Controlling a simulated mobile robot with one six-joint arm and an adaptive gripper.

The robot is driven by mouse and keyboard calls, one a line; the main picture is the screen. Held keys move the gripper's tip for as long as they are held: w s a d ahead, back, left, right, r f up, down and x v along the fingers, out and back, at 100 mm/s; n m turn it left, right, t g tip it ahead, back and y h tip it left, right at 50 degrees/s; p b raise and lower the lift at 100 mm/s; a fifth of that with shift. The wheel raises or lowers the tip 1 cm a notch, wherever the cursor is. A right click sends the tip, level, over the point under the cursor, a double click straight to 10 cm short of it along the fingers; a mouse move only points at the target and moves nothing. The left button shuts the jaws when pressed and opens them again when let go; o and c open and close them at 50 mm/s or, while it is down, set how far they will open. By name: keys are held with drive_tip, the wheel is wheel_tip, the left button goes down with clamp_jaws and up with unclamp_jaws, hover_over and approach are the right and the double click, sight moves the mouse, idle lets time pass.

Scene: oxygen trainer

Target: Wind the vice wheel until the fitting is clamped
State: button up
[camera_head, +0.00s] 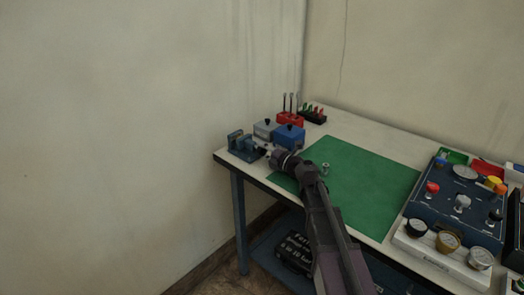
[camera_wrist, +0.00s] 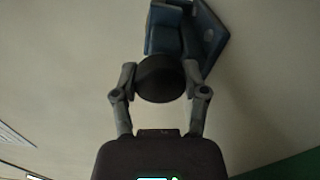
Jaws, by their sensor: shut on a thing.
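The blue vice (camera_head: 241,148) stands at the left end of the bench, and its blue body (camera_wrist: 172,35) shows at the top of the wrist view. Its dark round wheel (camera_wrist: 160,78) faces the wrist camera. My gripper (camera_wrist: 159,80) has one finger on each side of the wheel and is shut on it. In the head view my gripper (camera_head: 271,155) is at the right side of the vice, and the wheel is hard to make out. I cannot tell whether a fitting sits between the vice jaws. A small metallic piece (camera_head: 325,169) stands on the green mat.
A grey box (camera_head: 265,129) and a blue box (camera_head: 289,136) stand close behind my gripper. A red tool holder (camera_head: 290,119) is farther back. The green mat (camera_head: 372,184) is mostly clear. A gauge panel (camera_head: 455,205) fills the bench's right side.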

drive_tip(key=m, duration=0.4)
drive_tip(key=shift+s+d+m, duration=0.1)
drive_tip(key=shift+d+m, duration=0.05)
drive_tip(key=shift+m, duration=0.15)
drive_tip(key=shift+f, duration=0.1)
drive_tip(key=o, duration=1.2)
drive_tip(key=shift+c, duration=0.2)
drive_tip(key=shift+v, duration=3.7)
